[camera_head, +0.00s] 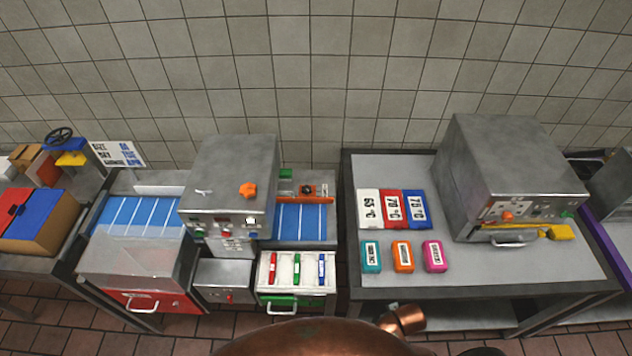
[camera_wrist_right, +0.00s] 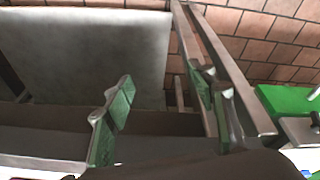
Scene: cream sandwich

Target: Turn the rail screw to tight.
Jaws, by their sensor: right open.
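In the head view, an orange rail (camera_head: 303,200) runs along the back of the short blue belt (camera_head: 300,222) right of the grey machine. A small orange-framed piece (camera_head: 307,190) with a dark centre sits just behind this rail; it may be the rail screw, but it is too small to read its setting. My left gripper is not in view.
The steel table (camera_head: 480,277) at right holds temperature cards (camera_head: 394,209), several small coloured blocks and a grey oven-like machine (camera_head: 515,180). A white tray (camera_head: 297,272) with coloured bars stands in front of the short belt. A floor gap separates the tables.

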